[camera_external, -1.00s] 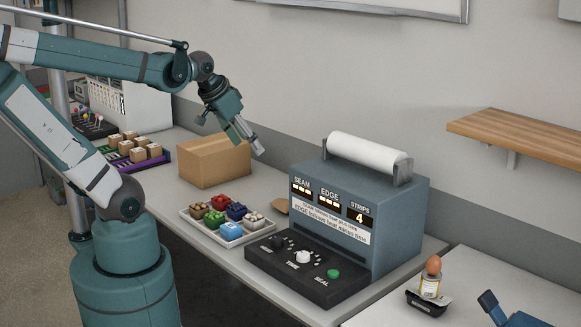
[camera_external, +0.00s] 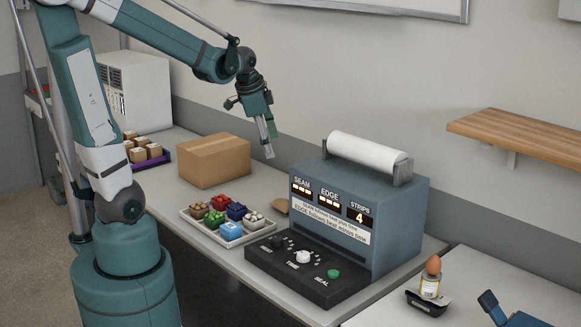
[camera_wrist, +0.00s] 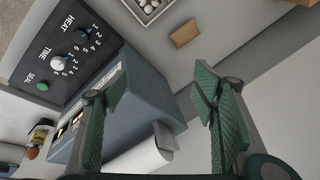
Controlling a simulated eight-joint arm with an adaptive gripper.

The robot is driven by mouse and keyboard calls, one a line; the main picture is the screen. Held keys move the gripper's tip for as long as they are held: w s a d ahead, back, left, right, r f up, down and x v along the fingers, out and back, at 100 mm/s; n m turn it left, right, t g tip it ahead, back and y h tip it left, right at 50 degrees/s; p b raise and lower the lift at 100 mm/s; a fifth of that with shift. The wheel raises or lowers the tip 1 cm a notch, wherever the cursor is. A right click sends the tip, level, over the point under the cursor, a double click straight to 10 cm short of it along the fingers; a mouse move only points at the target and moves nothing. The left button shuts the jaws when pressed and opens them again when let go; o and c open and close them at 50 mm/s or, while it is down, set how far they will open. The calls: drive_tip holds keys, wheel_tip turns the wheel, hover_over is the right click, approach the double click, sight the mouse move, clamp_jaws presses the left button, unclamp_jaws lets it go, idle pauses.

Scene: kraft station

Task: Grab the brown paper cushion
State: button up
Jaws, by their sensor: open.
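The brown paper cushion (camera_external: 282,206) is a small tan piece on the table, between the tray and the blue-grey sealing machine; the machine partly hides it in the external view. In the wrist view the cushion (camera_wrist: 186,33) shows whole, lying flat near the top, beyond my fingertips. My gripper (camera_external: 268,152) is above the table, higher than the cushion and beside the machine's paper roll, pointing down. In the wrist view my gripper (camera_wrist: 162,85) has its green-padded fingers spread wide with nothing between them.
The sealing machine (camera_external: 400,235) with its white roll (camera_external: 367,151) stands right of the cushion. A tray (camera_external: 228,242) of small coloured items lies to its left. A cardboard box (camera_external: 213,162) stands behind the tray. A wooden shelf (camera_external: 520,138) is on the wall.

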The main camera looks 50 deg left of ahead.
drive_tip(key=w+a+f+m+g, duration=0.2)
drive_tip(key=w+a+f+m, duration=0.25)
drive_tip(key=w+f, duration=0.4)
drive_tip(key=m+g+b, duration=0.1)
drive_tip(key=m+g, duration=0.1)
drive_tip(key=m, duration=0.4)
hover_over(284, 200)
drive_tip(key=f, duration=1.2)
drive_tip(key=shift+s+d+f, duration=0.2)
drive_tip(key=shift+s+f, duration=0.05)
drive_tip(key=shift+f, duration=0.15)
drive_tip(key=shift+w+a+f, duration=0.15)
drive_tip(key=shift+f, duration=0.3)
drive_tip(key=shift+f, duration=1.25)
drive_tip(key=shift+f, duration=0.1)
drive_tip(key=shift+f, duration=2.55)
